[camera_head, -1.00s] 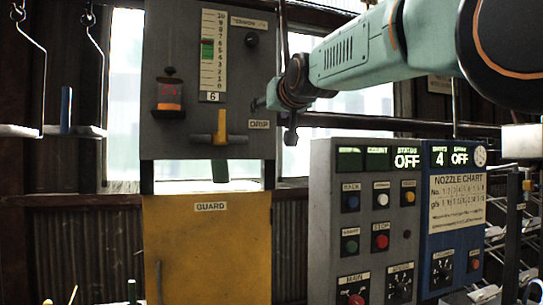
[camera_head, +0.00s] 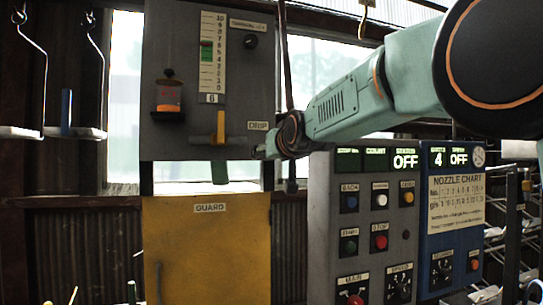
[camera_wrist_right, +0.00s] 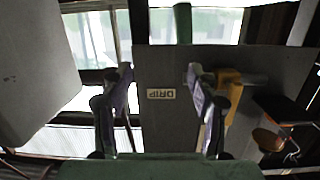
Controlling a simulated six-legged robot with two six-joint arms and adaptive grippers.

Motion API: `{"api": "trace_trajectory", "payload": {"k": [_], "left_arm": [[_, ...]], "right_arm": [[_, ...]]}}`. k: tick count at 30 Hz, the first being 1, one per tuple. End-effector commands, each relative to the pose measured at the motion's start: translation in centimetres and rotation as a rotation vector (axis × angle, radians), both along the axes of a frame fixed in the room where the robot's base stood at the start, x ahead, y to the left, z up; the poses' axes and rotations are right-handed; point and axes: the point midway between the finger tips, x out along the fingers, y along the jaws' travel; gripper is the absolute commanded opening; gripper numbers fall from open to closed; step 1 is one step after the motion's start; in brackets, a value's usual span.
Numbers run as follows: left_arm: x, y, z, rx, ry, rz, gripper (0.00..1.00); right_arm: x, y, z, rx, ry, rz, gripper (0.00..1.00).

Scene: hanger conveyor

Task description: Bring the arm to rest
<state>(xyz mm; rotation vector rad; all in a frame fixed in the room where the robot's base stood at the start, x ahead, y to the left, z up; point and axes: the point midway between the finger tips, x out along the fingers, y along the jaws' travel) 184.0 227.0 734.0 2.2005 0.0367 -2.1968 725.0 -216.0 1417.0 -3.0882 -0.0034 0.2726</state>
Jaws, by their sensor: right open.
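My right arm (camera_head: 350,100) comes in from the upper right of the head view and reaches left across the window. Its gripper (camera_head: 266,151) is small there, beside the lower right edge of the grey drip panel, just below the DRIP label (camera_head: 258,125). In the wrist view the two fingers of the right gripper (camera_wrist_right: 160,82) are spread apart with nothing between them. The DRIP label (camera_wrist_right: 161,94) shows upside down behind the gap. The yellow valve handle (camera_head: 220,127) is left of the gripper in the head view. My left gripper is not in view.
The yellow guard (camera_head: 210,255) is below the drip panel. Wire hangers (camera_head: 45,75) hang at the left. A dark vertical pole (camera_head: 284,70) stands behind the wrist.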

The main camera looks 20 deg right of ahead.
Motion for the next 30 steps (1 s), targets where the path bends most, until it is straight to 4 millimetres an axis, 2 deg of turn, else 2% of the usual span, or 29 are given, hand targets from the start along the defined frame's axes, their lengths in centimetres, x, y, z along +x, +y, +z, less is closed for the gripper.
{"api": "trace_trajectory", "payload": {"k": [8,11,14,17,23,24,26,30], "left_arm": [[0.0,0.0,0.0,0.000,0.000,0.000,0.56],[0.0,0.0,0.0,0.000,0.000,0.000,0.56],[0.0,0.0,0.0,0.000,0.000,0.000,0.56],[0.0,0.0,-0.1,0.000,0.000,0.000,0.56],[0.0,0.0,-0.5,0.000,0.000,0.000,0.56],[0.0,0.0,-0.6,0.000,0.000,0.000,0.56],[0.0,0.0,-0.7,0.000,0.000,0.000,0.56],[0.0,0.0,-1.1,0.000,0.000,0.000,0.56]], "right_arm": [[0.0,0.0,0.1,-0.001,-0.003,0.000,0.60],[0.1,0.0,0.7,-0.004,-0.037,0.000,0.60],[0.0,-0.1,-1.1,-0.012,-0.054,0.000,0.60],[-0.3,-0.3,-5.8,-0.016,-0.025,-0.002,0.60],[-1.5,-0.7,-17.8,-0.021,0.100,-0.003,0.60],[-2.0,-0.8,-20.4,-0.023,0.131,-0.003,0.60],[-2.9,-0.9,-24.3,-0.023,0.178,-0.003,0.60],[-5.9,-1.0,-32.9,-0.024,0.295,-0.003,0.60]]}}
